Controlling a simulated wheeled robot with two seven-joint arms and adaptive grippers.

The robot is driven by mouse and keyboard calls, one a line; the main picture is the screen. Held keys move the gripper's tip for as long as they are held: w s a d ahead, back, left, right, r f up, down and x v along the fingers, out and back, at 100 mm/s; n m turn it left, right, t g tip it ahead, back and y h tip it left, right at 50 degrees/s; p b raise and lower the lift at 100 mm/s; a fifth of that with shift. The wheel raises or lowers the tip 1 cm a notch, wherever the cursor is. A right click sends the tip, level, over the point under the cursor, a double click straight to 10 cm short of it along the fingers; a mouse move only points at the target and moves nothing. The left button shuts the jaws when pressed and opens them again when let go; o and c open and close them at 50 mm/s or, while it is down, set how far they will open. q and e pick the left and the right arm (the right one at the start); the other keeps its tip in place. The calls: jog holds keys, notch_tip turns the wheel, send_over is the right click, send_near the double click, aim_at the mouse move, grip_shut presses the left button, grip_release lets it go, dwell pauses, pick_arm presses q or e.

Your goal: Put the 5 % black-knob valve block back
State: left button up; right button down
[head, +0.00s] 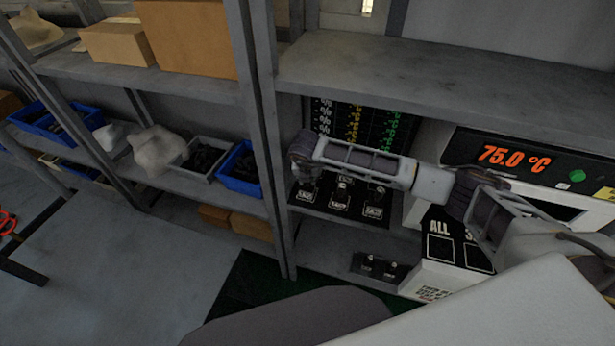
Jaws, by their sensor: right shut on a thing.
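My right arm reaches in from the right across the shelf bay. Its gripper (304,172) is at the arm's left end, pointing down at the left end of the row of valve blocks. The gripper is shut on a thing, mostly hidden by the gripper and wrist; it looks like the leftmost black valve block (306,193). Its knob and label cannot be read. Two more black valve blocks (342,196) (377,203) with white labels stand to its right on the middle shelf. Small black blocks (381,267) sit on the lower shelf. My left gripper is out of view.
A dark board (349,122) with white, yellow and green percent marks stands behind the row. A device reading 75.0 °C (514,157) is at right. A shelf post (262,130) stands close left of the gripper, with a shelf board (420,88) above. Blue bins (240,183) are farther left.

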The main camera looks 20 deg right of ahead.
jog(key=shift+f, duration=0.1)
jog(key=c, duration=1.2)
grip_release()
jog(key=shift+p+v, duration=0.5)
jog(key=shift+v, duration=0.45)
jog(key=d+p+v, duration=0.1)
jog(key=p+v, duration=0.1)
jog(key=v, duration=0.2)
notch_tip(320, 180, up, 6)
send_over(307, 190)
jog(key=s, duration=0.2)
jog(key=shift+s+a, duration=0.15)
jog(key=shift+a, duration=0.3)
jog(key=shift+f, duration=0.1)
